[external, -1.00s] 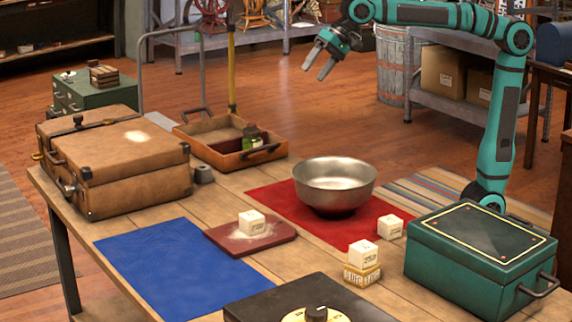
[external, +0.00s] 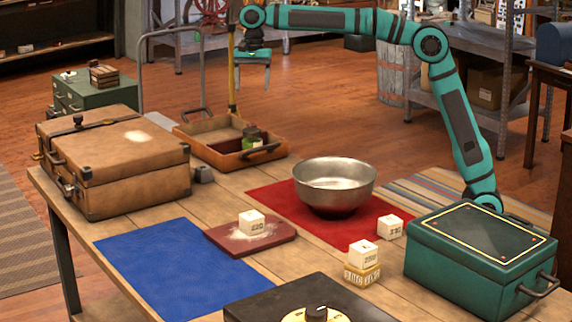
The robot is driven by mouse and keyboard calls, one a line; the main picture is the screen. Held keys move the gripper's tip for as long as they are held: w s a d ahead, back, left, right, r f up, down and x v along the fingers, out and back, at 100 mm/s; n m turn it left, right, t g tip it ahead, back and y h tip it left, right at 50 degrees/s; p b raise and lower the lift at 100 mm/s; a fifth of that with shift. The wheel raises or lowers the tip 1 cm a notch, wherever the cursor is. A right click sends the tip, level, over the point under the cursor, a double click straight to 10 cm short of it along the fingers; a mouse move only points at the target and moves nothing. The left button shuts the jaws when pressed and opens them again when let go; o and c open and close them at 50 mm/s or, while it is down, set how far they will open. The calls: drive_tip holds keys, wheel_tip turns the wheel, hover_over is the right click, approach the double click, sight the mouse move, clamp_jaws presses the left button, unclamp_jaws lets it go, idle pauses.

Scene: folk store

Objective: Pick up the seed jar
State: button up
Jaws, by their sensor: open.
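The seed jar (external: 251,139) is a small green jar with a dark lid. It stands inside the open wooden tray (external: 205,152) at the back of the table, near the tray's right part. The tray's front wall and handle hide the jar's lower part. My gripper (external: 253,88) is open and empty. It points down in the air above the jar and clearly apart from it.
A brown suitcase (external: 130,190) lies left of the tray. A metal bowl (external: 334,187) sits on a red cloth (external: 275,202) to the right. A yellow pole (external: 231,75) rises behind the tray, close to my gripper. A green box (external: 470,262) stands at right.

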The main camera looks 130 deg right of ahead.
sight(252, 130)
drive_tip(key=f, duration=0.5)
drive_tip(key=w+a+f, duration=0.1)
drive_tip(key=f, duration=0.5)
drive_tip(key=a+f, duration=0.1)
drive_tip(key=f, duration=0.5)
drive_tip(key=shift+w+f, duration=0.15)
drive_tip(key=shift+w, duration=0.2)
drive_tip(key=c, duration=0.9)
